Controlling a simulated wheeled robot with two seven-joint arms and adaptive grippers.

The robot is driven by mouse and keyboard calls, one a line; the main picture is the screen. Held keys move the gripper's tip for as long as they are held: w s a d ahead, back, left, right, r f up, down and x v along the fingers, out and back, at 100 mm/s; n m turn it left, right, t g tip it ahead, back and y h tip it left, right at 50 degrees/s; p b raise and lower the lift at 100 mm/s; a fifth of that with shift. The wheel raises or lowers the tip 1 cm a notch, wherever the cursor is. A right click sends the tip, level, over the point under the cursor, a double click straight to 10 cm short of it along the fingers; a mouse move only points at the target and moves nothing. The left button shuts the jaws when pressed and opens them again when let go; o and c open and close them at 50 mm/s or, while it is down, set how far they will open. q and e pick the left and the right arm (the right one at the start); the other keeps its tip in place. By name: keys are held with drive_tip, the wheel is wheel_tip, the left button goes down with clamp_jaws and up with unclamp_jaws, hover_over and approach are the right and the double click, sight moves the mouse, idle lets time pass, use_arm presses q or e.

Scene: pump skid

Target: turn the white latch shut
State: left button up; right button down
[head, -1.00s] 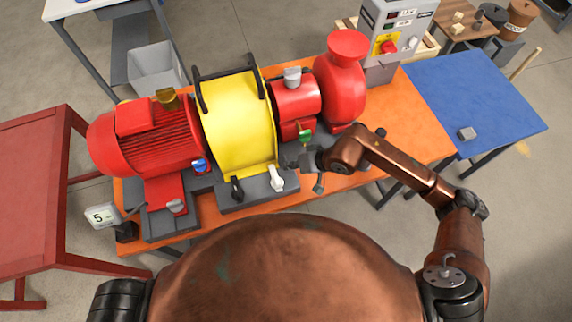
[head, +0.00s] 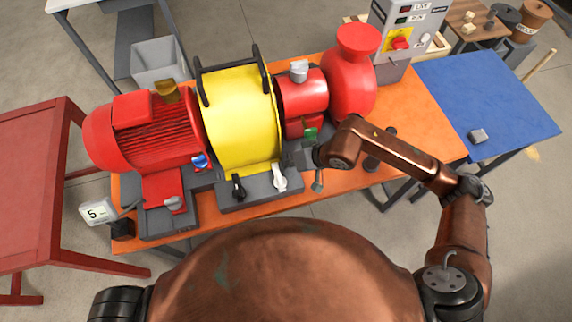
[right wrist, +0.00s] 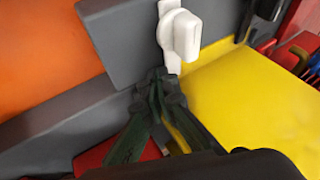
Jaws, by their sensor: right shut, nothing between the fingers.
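The white latch (head: 280,177) sits on the grey base at the front of the yellow guard (head: 240,120), at its right corner. In the right wrist view the latch (right wrist: 183,35) shows large, on the grey edge beside the yellow guard. My right gripper (right wrist: 158,78) is shut and empty, its fingertips just below the latch handle; I cannot tell whether they touch. In the head view the right gripper (head: 302,156) is partly hidden by my wrist, just right of the latch. My left gripper is out of view.
A black latch (head: 238,187) sits left of the white one. The red motor (head: 150,130) is at left.

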drive_tip(key=shift+s+a, duration=0.1)
drive_tip(key=shift+a, duration=0.05)
drive_tip(key=shift+r, duration=0.1)
idle(0.3)
drive_tip(key=shift+d+b, duration=0.25)
drive_tip(key=shift+b, duration=0.25)
drive_tip(key=d+b, duration=0.1)
drive_tip(key=d, duration=0.1)
drive_tip(key=w+d+b, duration=0.1)
drive_tip(key=d, duration=0.1)
drive_tip(key=shift+w+b, duration=0.15)
drive_tip(key=shift+b, duration=0.2)
drive_tip(key=v, duration=0.9)
drive_tip(key=shift+r+p, duration=0.35)
